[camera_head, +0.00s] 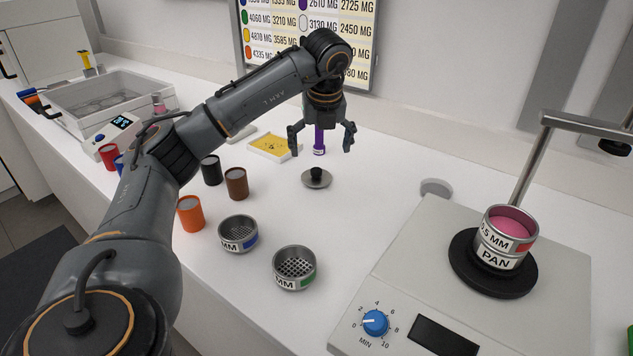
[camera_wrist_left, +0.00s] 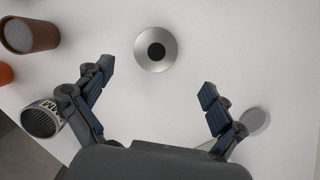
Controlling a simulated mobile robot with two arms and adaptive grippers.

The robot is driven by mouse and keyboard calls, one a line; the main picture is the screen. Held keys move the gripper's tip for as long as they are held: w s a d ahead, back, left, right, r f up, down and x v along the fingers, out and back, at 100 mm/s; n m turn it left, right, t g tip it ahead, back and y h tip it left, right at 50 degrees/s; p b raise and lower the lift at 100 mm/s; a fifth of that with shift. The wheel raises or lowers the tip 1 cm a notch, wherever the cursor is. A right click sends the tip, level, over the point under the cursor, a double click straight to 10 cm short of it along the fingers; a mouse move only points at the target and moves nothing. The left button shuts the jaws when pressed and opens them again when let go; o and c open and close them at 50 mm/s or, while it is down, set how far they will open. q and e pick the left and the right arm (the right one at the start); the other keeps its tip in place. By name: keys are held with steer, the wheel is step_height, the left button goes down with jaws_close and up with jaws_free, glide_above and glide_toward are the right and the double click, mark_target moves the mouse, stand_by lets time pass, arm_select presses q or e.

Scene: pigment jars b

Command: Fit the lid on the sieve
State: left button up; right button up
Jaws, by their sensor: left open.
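The lid (camera_head: 317,182) is a small grey metal disc with a black knob, lying flat on the white counter. It also shows in the left wrist view (camera_wrist_left: 156,49), beyond the fingertips and between their lines. My left gripper (camera_head: 321,141) is open and empty, above the counter and apart from the lid. A sieve (camera_head: 508,226) marked .5 MM with a red patch holds pink powder, with no lid on it. It sits on a pan (camera_head: 494,258) on the black disc of the shaker (camera_head: 400,290). My right gripper is not in view.
Two empty sieves (camera_head: 238,234) (camera_head: 294,268) stand in front of the lid. Orange (camera_head: 190,214), brown (camera_head: 237,184) and black (camera_head: 211,170) jars stand left. A purple item (camera_head: 319,143) is behind my gripper. A metal post (camera_head: 530,170) rises behind the shaker.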

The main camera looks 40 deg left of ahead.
mark_target(316, 170)
arm_select(q)
steer(key=x, duration=0.8)
steer(key=shift+s+a, duration=0.1)
steer(key=shift+a, duration=0.2)
steer(key=c, duration=1.2)
